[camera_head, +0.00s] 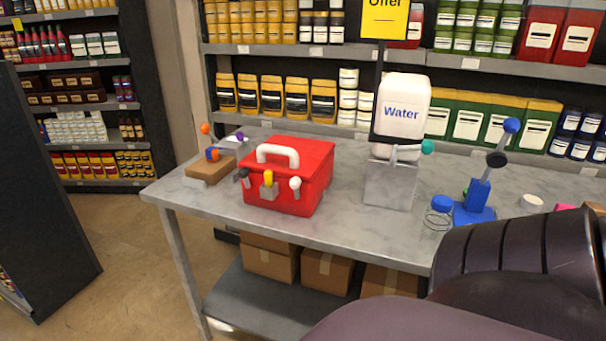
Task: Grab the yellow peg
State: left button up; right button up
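The yellow peg (268,178) stands upright at the front face of a red box (310,172) with a white handle (278,155). Its lower part sits in a small grey holder (268,192). A dark knob or peg (243,176) is to its left and a white-topped one (295,184) to its right, both on the same box. Neither of my grippers is in view. A large dark arm part of mine fills the lower right corner, well away from the peg.
The grey table (220,207) holds a brown block with coloured knobs (210,169) at left. Boxes (325,270) lie below. Stocked shelves are behind.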

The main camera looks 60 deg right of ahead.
aim_at(268, 177)
jog(key=z, duration=1.6)
jog(key=j+z, duration=0.1)
jog(key=z, duration=0.3)
jog(key=i+j+z, duration=0.1)
jog(key=z, duration=0.35)
jog(key=j+z, duration=0.25)
jog(key=j, duration=0.2)
jog(key=i+j+z, duration=0.1)
jog(key=j+z, duration=0.2)
jog(key=j, duration=0.15)
jog(key=j+z, duration=0.15)
jog(key=j, duration=0.7)
jog(key=k+j+z, duration=0.2)
jog(key=j, duration=0.65)
jog(key=i+j, duration=0.05)
jog(key=i, duration=0.05)
